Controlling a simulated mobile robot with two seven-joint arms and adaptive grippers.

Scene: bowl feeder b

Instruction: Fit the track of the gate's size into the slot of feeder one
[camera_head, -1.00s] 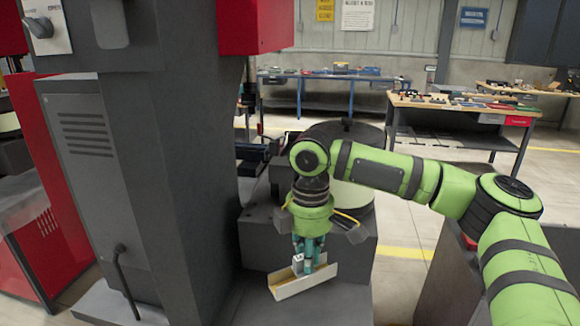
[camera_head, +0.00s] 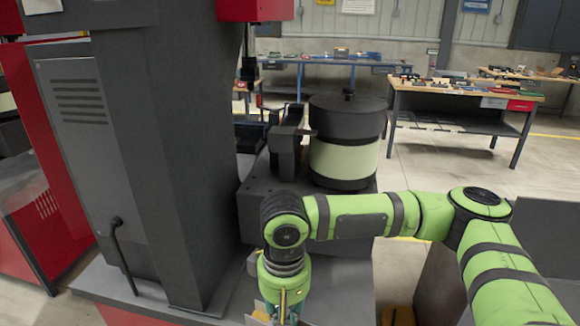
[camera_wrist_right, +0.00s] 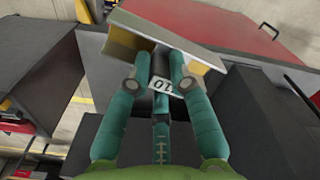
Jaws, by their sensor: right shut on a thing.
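My right gripper (camera_wrist_right: 160,84) has teal fingers and is shut on a track (camera_wrist_right: 205,60), a channel with a grey face and tan edges. A white tag (camera_wrist_right: 160,86) with dark digits, seemingly 10 at an angle, shows between the fingers. In the head view only a sliver of the track (camera_head: 259,314) shows at the bottom edge, and the fingertips are cut off. A bowl feeder (camera_head: 345,155), dark with a cream band, stands beyond the gripper. I cannot make out its number or a slot. The gate is not identifiable. My left gripper is out of view.
A large grey machine column (camera_head: 170,150) stands close on the left. A dark upright block (camera_head: 285,155) stands just left of the bowl. The bowl rests on a dark base (camera_head: 290,205). Workbenches (camera_head: 465,95) stand well behind. A red panel (camera_wrist_right: 230,18) shows in the wrist view.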

